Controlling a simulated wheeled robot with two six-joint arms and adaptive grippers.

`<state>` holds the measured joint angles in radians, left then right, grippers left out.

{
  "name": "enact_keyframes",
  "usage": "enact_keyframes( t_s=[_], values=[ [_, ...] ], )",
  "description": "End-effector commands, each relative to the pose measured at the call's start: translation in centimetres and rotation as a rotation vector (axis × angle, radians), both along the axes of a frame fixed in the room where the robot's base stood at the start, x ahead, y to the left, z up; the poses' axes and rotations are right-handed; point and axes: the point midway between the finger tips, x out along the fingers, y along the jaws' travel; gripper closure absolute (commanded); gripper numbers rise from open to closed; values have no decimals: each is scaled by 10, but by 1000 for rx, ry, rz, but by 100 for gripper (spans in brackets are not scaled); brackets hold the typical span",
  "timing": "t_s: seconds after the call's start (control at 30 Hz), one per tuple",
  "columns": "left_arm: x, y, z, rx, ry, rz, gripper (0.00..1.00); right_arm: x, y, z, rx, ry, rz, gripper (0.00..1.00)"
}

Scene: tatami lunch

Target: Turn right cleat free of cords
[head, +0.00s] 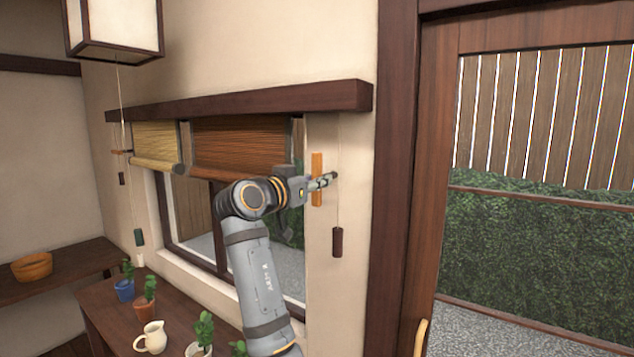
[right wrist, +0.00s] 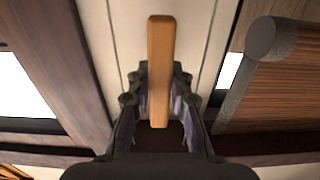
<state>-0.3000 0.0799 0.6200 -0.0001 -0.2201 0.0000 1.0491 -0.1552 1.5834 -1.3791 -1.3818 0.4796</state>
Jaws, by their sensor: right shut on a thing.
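The right cleat (head: 317,165) is a light wooden bar that stands upright on the wall right of the window. My right gripper (head: 326,181) reaches it from the left and is shut on it near its middle. In the right wrist view the cleat (right wrist: 160,45) runs upright between the two fingers (right wrist: 159,92). A thin cord hangs just right of the cleat, with a dark red-brown pull (head: 337,242) at its end. I see no cord wrapped on the cleat; the part behind the fingers is hidden. My left gripper is not in view.
The red-brown blind (head: 238,142) and the pale blind (head: 155,142) are rolled partly up. The left cleat (head: 121,152) lies level, with a green pull (head: 139,237) below. Potted plants and a cream jug (head: 151,338) stand on the low cabinet. A door frame (head: 392,180) stands right.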

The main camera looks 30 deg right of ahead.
Motion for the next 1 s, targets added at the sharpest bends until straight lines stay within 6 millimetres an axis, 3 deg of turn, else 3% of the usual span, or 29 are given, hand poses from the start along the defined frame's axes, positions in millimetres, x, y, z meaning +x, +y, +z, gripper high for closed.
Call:
enact_keyframes(
  t_s=[0.5, 0.53, 0.7, 1.0],
  values=[
    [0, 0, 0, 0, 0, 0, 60, 0, 0, 0, -8, 20, 0, 100],
    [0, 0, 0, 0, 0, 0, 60, 0, 0, 0, -8, 20, 0, 79],
    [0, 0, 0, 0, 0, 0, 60, 0, 0, 0, -8, 19, 0, 57],
    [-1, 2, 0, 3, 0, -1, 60, 0, 0, 2, -8, 17, 0, 57]
  ],
)
